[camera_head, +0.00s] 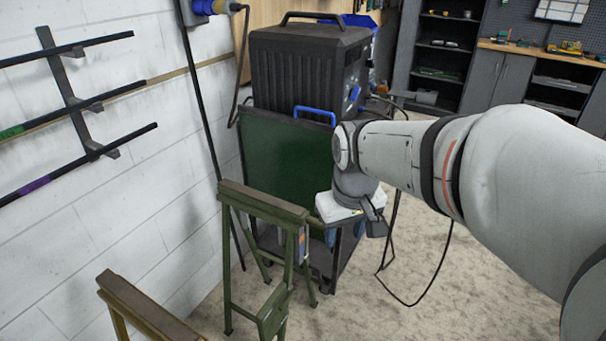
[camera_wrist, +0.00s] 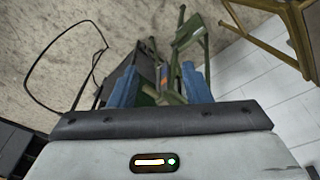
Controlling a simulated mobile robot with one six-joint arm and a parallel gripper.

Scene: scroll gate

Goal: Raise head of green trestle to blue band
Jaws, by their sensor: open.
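The green trestle (camera_head: 262,206) stands on the floor at lower middle of the head view, with a brownish top on its head. It also shows in the wrist view (camera_wrist: 188,38) beyond my fingers. A small bluish patch with orange (camera_head: 302,246) shows by its right leg; I cannot tell whether this is the blue band. My gripper (camera_head: 345,233) is just right of the trestle's head, pointing down, its blue fingers partly hidden by its body. In the wrist view my gripper (camera_wrist: 160,85) is open. A short greenish bar (camera_wrist: 172,98) shows between the fingers; contact cannot be told.
An olive-yellow trestle (camera_head: 145,310) stands at lower left, also in the wrist view (camera_wrist: 272,38). A dark cart with a green panel (camera_head: 290,160) and a black machine (camera_head: 305,65) stands close behind. A white wall with rod racks is left. Floor at right is mostly clear, with a cable (camera_head: 425,295).

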